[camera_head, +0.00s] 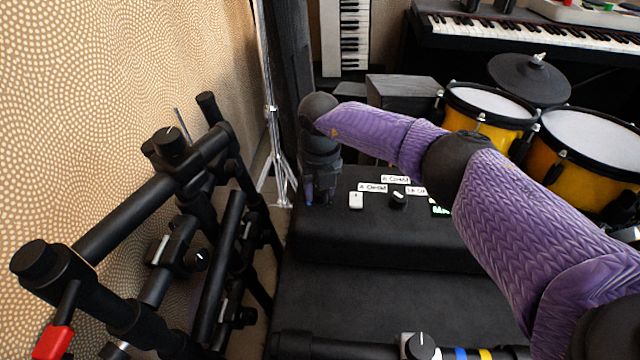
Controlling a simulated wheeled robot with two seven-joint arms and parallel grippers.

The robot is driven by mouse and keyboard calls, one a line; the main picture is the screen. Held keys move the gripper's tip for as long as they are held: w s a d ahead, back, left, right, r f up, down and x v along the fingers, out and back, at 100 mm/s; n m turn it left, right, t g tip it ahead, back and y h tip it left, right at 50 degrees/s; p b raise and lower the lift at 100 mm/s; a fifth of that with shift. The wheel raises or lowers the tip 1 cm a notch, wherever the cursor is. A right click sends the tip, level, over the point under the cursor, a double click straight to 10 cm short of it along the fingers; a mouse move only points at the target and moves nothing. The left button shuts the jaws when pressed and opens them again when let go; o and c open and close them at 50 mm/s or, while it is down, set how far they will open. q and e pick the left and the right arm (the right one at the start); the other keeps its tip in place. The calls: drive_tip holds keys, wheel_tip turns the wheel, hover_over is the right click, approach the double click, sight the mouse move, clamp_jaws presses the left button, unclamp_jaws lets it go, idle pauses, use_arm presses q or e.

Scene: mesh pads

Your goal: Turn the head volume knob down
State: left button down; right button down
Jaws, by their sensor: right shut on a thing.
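A black drum module (370,238) with a sloped top stands in the middle. On its top are a white switch or slider (356,200), a black knob with a white mark (398,199), small white labels (395,180) and a partly covered green display (440,209). My right gripper (320,196) points down at the module's left end, left of the white control. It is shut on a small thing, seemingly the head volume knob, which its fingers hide. My right arm covers the module's right part. My left gripper is not in view.
A black tube rack (150,210) with clamps and knobs stands at the left, beside the patterned wall. A chrome stand (272,120) rises behind. Yellow drums (585,150), a cymbal pad (530,80) and keyboards (540,35) stand at the back right. Another knob (420,345) shows at the front.

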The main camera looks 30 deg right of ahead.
drive_tip(key=n, duration=0.3)
drive_tip(key=shift+n, duration=0.4)
drive_tip(key=n, duration=0.2)
drive_tip(key=shift+n, duration=2.2)
drive_tip(key=n, duration=0.3)
drive_tip(key=shift+n, duration=0.3)
drive_tip(key=shift+n+b, duration=0.4)
drive_tip(key=shift+n, duration=0.7)
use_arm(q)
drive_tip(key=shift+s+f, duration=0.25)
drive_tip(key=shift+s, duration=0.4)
use_arm(e)
drive_tip(key=shift+n, duration=1.1)
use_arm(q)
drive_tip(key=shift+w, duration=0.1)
